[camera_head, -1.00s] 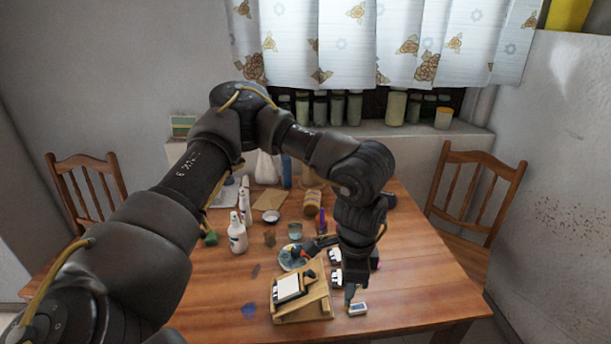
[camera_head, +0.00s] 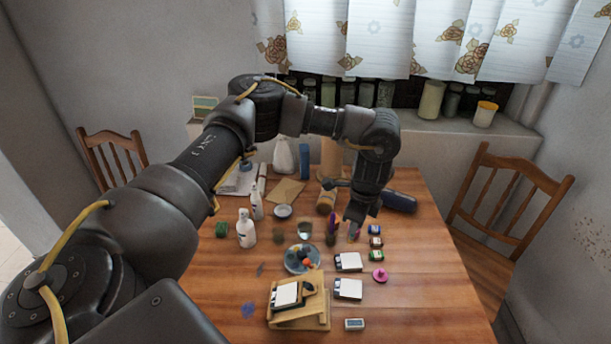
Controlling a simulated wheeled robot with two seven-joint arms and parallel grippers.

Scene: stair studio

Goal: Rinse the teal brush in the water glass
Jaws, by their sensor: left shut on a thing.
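My left gripper (camera_head: 357,214) is over the right-middle part of the table, fingers pointing down. It is shut on a thin thing whose small teal lower end (camera_head: 353,231) shows below the fingers; it looks like the teal brush, mostly hidden by the gripper. A small clear glass (camera_head: 305,229), which looks like the water glass, stands upright to the left of the gripper, apart from it. Purple and orange sticks (camera_head: 333,219) stand between the glass and the gripper. My right gripper is not in view.
A round palette (camera_head: 293,266) with dark and orange blobs lies in front of the glass. A small wooden easel (camera_head: 300,322) is nearer. White bottles (camera_head: 247,231) stand left. Small paint pots (camera_head: 376,243) and a pink item (camera_head: 379,275) lie right.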

